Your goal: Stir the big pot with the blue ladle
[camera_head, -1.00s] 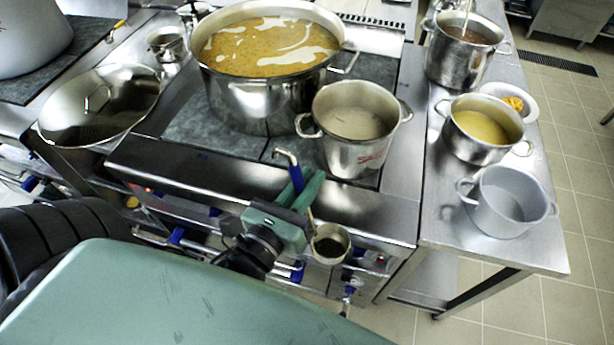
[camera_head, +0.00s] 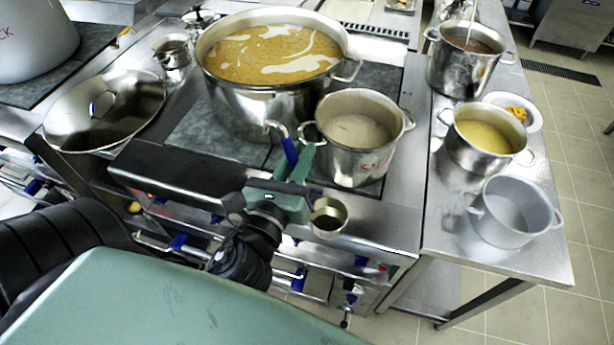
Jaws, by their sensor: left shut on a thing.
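The big pot (camera_head: 264,110) stands on the stove at the back, full of orange-brown soup (camera_head: 275,55) with pale streaks. My left gripper (camera_head: 294,172) is in front of the stove, shut on the blue ladle (camera_head: 288,148). The ladle's hooked handle end points up past the fingers. Its metal bowl (camera_head: 329,214) hangs below and to the right of the gripper, over the stove's front edge. The ladle is apart from the big pot. Part of its handle is hidden by the gripper. My right gripper is not in view.
A smaller pot (camera_head: 352,165) with pale liquid stands just right of the big pot, close to the gripper. A large lid (camera_head: 105,105) lies left. A side table (camera_head: 440,215) at right holds several pots and a plate (camera_head: 515,110).

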